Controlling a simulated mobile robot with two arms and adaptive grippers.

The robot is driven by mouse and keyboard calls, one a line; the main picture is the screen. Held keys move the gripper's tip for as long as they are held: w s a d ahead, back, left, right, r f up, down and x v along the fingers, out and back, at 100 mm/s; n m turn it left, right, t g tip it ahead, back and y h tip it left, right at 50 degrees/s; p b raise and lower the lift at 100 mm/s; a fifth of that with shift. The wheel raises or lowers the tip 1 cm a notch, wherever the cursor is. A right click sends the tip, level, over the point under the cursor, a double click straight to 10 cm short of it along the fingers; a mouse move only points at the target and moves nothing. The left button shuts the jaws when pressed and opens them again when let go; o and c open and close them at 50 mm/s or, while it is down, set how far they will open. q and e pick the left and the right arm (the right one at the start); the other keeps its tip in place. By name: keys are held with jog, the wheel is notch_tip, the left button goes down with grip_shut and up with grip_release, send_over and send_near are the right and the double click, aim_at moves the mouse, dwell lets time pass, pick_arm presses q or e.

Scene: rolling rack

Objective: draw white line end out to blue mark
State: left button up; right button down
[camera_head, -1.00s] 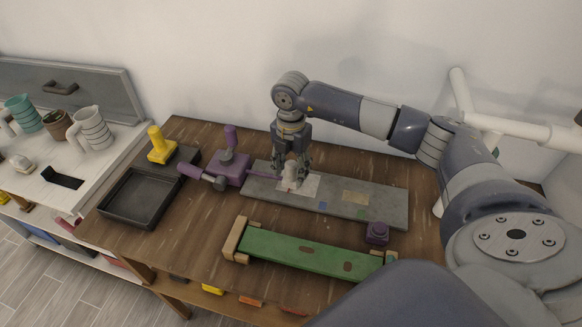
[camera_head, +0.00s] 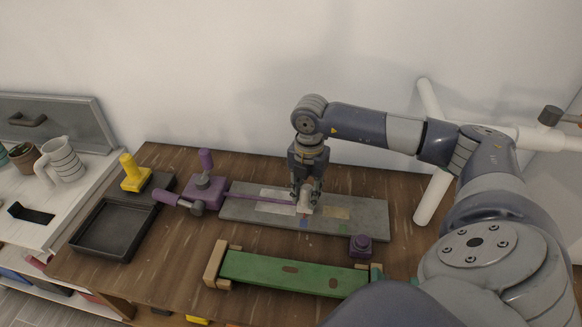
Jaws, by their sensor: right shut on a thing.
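My right gripper (camera_head: 306,203) is shut on a small whitish line end (camera_head: 308,209), low over the grey board (camera_head: 365,217). The fingers hide part of the end. A thin purple-looking line (camera_head: 258,197) runs from the purple device (camera_head: 206,191) across the board to the gripper. The small blue mark (camera_head: 303,224) lies near the board's front edge, just in front of the gripper and close to level with it from left to right. I cannot tell whether the end touches the board. My left gripper is not in view.
A pale patch (camera_head: 275,207) and a tan patch (camera_head: 336,213) lie on the board. A purple knob (camera_head: 360,246) stands at its front right. A green bar (camera_head: 295,275) lies in front. A black tray (camera_head: 104,232) and yellow handle (camera_head: 131,173) are at left.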

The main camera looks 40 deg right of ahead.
jog(key=shift+d, duration=0.1)
jog(key=c, duration=1.3)
grip_release()
notch_tip(320, 180, up, 12)
